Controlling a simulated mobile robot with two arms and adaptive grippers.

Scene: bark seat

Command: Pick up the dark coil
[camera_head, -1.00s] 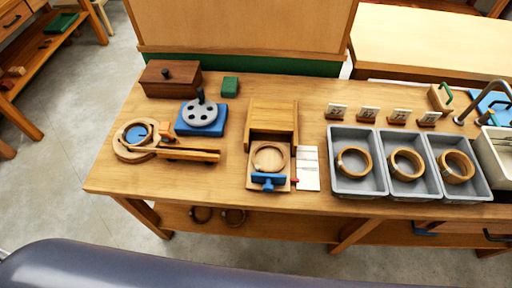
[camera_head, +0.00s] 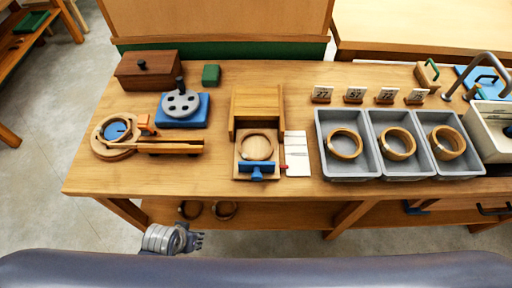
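Three wooden coils lie in grey trays on the right of the bench: one in the left tray (camera_head: 344,144), one in the middle tray (camera_head: 397,143) and one in the right tray (camera_head: 447,142). The right one looks slightly browner, but the shades are close. My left gripper (camera_head: 195,240) is below the bench's front edge, far from the trays. Its finger opening is too small to judge. My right gripper is out of view.
The wooden bench (camera_head: 300,78) carries a ring fixture (camera_head: 113,151), a blue block with a grey disc (camera_head: 181,104), a brown box (camera_head: 147,70) and a wooden press (camera_head: 257,110). Number cards (camera_head: 355,94) stand behind the trays. A sink with a tap (camera_head: 494,125) is at right.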

